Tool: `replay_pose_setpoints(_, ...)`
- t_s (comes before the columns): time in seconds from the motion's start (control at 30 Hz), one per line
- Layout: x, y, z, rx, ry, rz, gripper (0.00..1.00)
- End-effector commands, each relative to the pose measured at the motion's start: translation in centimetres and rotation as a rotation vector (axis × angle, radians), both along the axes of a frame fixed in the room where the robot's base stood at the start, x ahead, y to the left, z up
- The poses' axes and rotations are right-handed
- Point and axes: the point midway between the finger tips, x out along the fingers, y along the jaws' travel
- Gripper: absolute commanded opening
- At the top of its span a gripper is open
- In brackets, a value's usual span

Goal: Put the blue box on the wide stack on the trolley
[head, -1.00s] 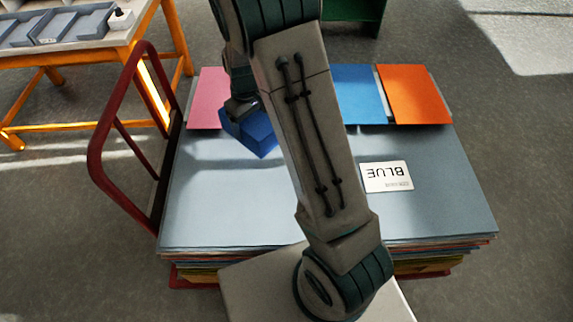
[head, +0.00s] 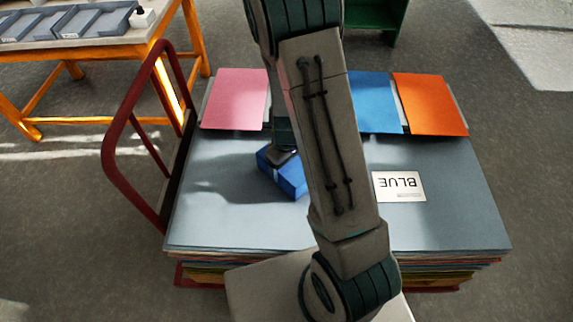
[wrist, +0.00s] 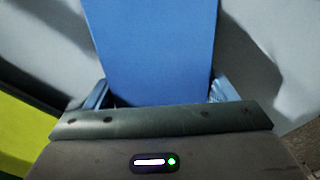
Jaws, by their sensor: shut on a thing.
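The blue box (head: 284,174) is over the left middle part of the wide stack, partly hidden by my arm in the head view. My gripper (head: 279,156) is shut on it from above. In the wrist view the blue box (wrist: 152,50) fills the middle, between the two fingers of my gripper (wrist: 160,92). The wide stack (head: 235,225) of grey-blue sheets lies on the trolley, whose red handle (head: 112,150) rises at the left. I cannot tell whether the box touches the top sheet; a shadow lies to its left.
Pink (head: 240,98), blue (head: 376,103) and orange (head: 432,104) sheets lie along the stack's far edge. A table with grey trays (head: 75,24) stands at the back left. The stack's front left is clear.

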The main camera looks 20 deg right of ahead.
Motion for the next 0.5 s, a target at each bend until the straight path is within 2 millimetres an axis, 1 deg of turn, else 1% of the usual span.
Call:
replay_pose_setpoints(0.13, 0.06, 0.02, 0.11, 0.000, -0.002, 0.000, 0.53)
replay_pose_setpoints(0.27, 0.06, 0.02, -0.31, 0.001, -0.002, 0.001, 0.53)
replay_pose_setpoints(0.3, 0.05, 0.03, -0.23, 0.001, -0.002, 0.001, 0.83)
replay_pose_setpoints(0.37, 0.05, 0.03, -0.16, 0.000, -0.001, 0.001, 1.00)
replay_pose_setpoints(0.5, 0.05, 0.03, -0.15, 0.000, -0.001, 0.000, 1.00)
